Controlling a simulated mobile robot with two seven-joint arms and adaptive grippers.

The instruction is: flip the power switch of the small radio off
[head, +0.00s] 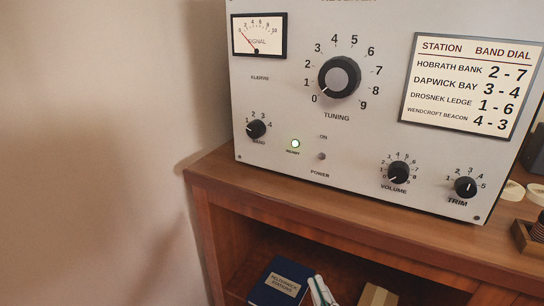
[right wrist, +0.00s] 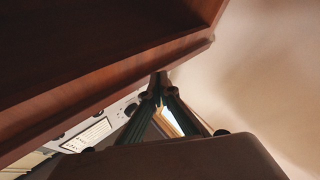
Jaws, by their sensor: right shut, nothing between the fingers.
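The small radio (head: 285,105) is a pale grey box on a wooden cabinet top in the head view. Its power switch (head: 321,156) is a small knob-like toggle between the words ON and POWER; its lean is too small to tell. My right gripper (right wrist: 161,84) shows in the right wrist view, shut and empty, near the cabinet's wooden edge. Part of the radio's face (right wrist: 96,130) shows beyond it, apart from the fingertips. The switch cannot be made out there. No gripper shows in the head view.
The wooden cabinet (head: 225,178) has an open shelf with a dark blue book (head: 278,285) and other items. The tuning knob (head: 340,77), band knob (head: 256,129), volume knob (head: 398,172) and trim knob (head: 465,187) surround the switch. Bare wall lies to the left.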

